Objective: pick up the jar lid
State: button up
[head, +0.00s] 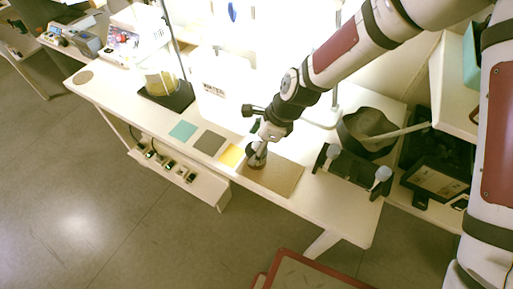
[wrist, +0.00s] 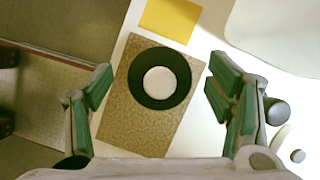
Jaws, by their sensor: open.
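The jar lid (wrist: 160,82) shows in the wrist view as a dark round ring with a pale round middle. It is over the brown speckled mat (wrist: 120,128), toward that mat's far end. Whether a jar is under it cannot be seen from above. My gripper (wrist: 161,78) is open, with one green-padded finger on each side of the lid and a clear gap on both sides. In the head view my gripper (head: 257,150) points down over the left part of the brown mat (head: 285,178) and largely hides the lid.
A yellow mat (head: 231,155), a grey mat (head: 208,143) and a teal mat (head: 183,130) lie in a row on the white table. A dark rack with pale-topped items (head: 352,168) and a dark bowl (head: 368,128) stand right of my gripper. The table's front edge is close.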

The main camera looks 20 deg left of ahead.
jog(key=c, duration=1.1)
jog(key=shift+r, duration=0.15)
